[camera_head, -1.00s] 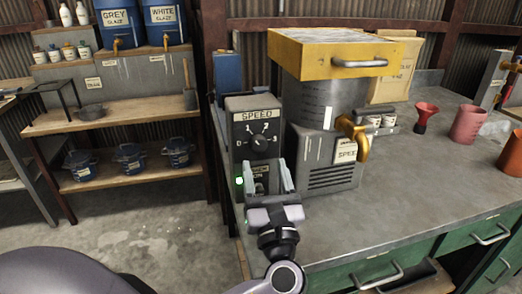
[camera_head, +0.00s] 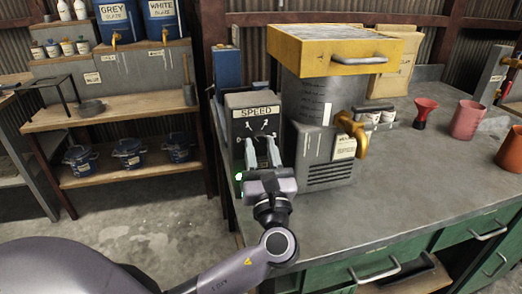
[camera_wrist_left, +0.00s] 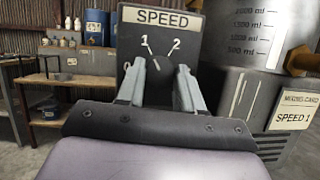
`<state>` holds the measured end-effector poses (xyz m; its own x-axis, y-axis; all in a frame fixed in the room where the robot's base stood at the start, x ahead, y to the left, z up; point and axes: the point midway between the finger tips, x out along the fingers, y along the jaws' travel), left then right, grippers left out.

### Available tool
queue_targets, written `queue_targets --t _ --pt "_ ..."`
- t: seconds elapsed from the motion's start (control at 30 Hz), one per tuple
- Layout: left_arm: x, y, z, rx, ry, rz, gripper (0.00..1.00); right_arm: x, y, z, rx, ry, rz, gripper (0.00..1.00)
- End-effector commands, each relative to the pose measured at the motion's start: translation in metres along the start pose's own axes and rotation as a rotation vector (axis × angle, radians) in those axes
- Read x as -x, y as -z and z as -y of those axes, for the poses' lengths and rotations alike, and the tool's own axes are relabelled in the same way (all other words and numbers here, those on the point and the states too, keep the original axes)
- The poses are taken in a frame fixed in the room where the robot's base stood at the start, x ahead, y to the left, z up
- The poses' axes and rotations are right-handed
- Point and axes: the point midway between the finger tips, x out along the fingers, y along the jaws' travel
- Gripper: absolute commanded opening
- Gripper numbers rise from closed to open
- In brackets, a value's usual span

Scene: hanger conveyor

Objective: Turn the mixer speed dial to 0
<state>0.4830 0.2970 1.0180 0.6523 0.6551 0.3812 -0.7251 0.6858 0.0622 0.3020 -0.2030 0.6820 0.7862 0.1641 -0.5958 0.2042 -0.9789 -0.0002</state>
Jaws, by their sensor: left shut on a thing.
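The dark speed box (camera_head: 252,105), labelled SPEED, stands at the left end of the workbench beside the mixer (camera_head: 322,110). My left gripper (camera_head: 262,143) is at the front of this box, its two pale fingers on either side of the speed dial. In the left wrist view the gripper (camera_wrist_left: 161,66) is shut on the dial (camera_wrist_left: 160,64), which is largely hidden between the fingers. The marks 1 and 2 show above it. My right gripper is not in view.
The mixer's card (camera_wrist_left: 293,118) reads SPEED 1. A brass spout (camera_head: 352,132) juts from the mixer, right of my gripper. A green light (camera_head: 239,176) glows below the dial. A red funnel (camera_head: 425,112) and cups stand farther right. The bench front is clear.

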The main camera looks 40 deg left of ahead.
Motion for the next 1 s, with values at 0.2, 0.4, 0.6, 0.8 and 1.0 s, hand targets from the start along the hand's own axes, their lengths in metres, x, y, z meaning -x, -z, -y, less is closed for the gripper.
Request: queue_targets --t 0.2,0.4,0.6,0.8,1.0 --pt "0.001 0.001 0.001 0.051 -0.018 0.004 0.06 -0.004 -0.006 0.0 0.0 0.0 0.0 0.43" --pt "0.002 0.003 0.003 0.166 -0.067 0.01 0.06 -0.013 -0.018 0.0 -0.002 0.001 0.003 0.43" --pt "0.002 0.003 0.004 0.333 -0.136 0.019 0.06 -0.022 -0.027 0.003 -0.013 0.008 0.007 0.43" --pt "0.002 0.002 0.005 0.509 -0.209 0.029 0.06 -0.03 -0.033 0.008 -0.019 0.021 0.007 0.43" --pt "0.001 0.001 0.006 0.675 -0.279 0.039 0.06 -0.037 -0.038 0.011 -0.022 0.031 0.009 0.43"
